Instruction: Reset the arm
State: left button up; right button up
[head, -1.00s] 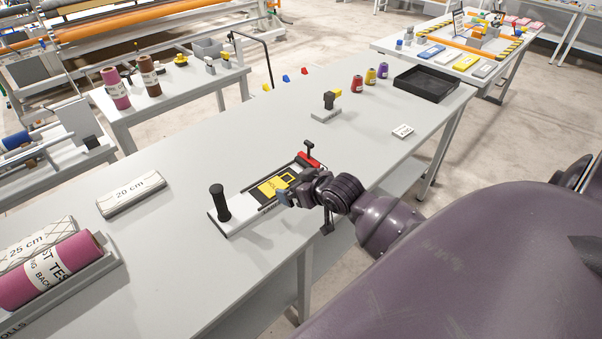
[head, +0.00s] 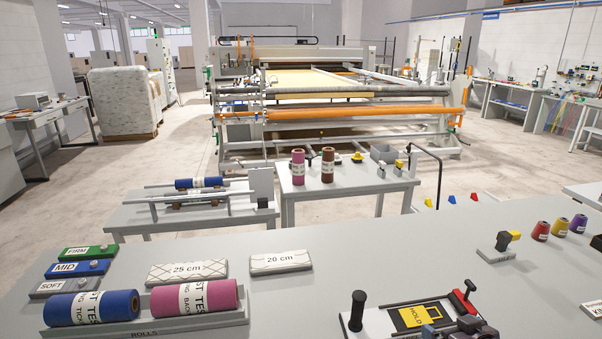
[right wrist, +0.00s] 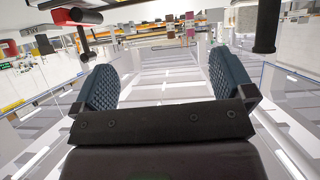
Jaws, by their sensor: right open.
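My right gripper (head: 430,331) shows at the bottom edge of the head view, low at the right, in front of the fixture with the yellow HOLD card (head: 415,316). In the right wrist view its two blue ribbed pads (right wrist: 165,80) stand wide apart with nothing between them. The fixture has an upright black handle (head: 357,311) at its left and a red lever part (head: 464,301) at its right. I cannot tell whether the gripper touches the fixture. Most of my right arm is cut off by the frame. My left gripper is not in view.
The grey table (head: 290,300) has a clear middle. A rolls tray (head: 150,328) with a blue and a pink roll lies at left, near the 25 cm (head: 187,272) and 20 cm (head: 281,262) blocks. Small coloured spools (head: 560,227) stand at right. A quilting machine (head: 340,95) is behind.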

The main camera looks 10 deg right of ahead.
jog(key=shift+n+t, duration=0.9)
jog(key=s+a+f, duration=0.4)
jog(key=s+a, duration=0.1)
jog(key=shift+f+b, duration=0.3)
jog(key=shift+b, duration=0.05)
jog(key=s+a+f+m+g+b, duration=0.1)
jog(key=s+a+f, duration=0.3)
jog(key=s+f, duration=0.5)
jog(key=shift+s+a+f+g, duration=0.2)
jog(key=shift+s+g, duration=0.4)
jog(key=shift+s, duration=1.1)
